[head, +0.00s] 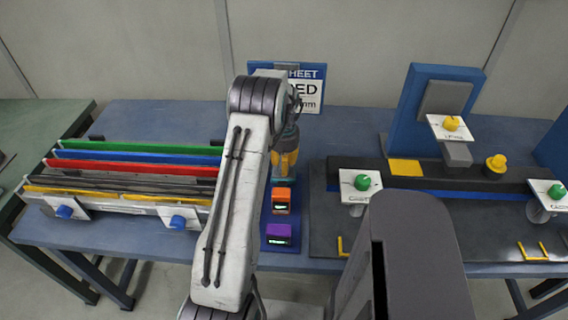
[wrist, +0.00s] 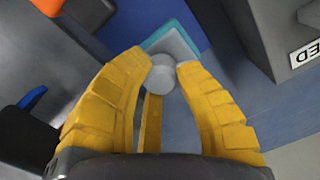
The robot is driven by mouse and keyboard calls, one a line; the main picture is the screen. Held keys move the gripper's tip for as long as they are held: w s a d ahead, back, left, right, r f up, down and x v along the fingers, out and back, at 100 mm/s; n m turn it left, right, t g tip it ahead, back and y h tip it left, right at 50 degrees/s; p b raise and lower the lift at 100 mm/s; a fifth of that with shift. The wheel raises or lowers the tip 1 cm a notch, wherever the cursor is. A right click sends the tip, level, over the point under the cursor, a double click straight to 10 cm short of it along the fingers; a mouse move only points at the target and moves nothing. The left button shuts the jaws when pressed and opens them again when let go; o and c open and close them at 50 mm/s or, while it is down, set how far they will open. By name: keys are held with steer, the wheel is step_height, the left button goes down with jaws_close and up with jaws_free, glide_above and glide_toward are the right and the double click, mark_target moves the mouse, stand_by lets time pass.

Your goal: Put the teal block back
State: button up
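The teal block (wrist: 172,42) shows in the wrist view just beyond my fingertips, with a round pale grey knob (wrist: 160,75) on its near side. My gripper (wrist: 166,68) has its yellow fingertips closed in on both sides of this knob, and they appear to touch it. In the head view my gripper (head: 285,160) points down behind the orange block, and a sliver of teal (head: 284,180) shows under it. My arm and fingers hide most of the block there. I cannot tell whether its underside touches the surface below.
An orange block (head: 281,199) and a purple block (head: 278,235) stand in line on a blue strip (head: 287,259). A rack of coloured rails (head: 130,168) is at left. A dark fixture (head: 330,215) with green and yellow knobs is at right. A sign (head: 309,95) stands behind.

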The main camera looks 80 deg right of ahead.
steer(key=o, duration=0.5)
step_height(320, 180, up, 12)
stand_by(0.6)
stand_by(0.8)
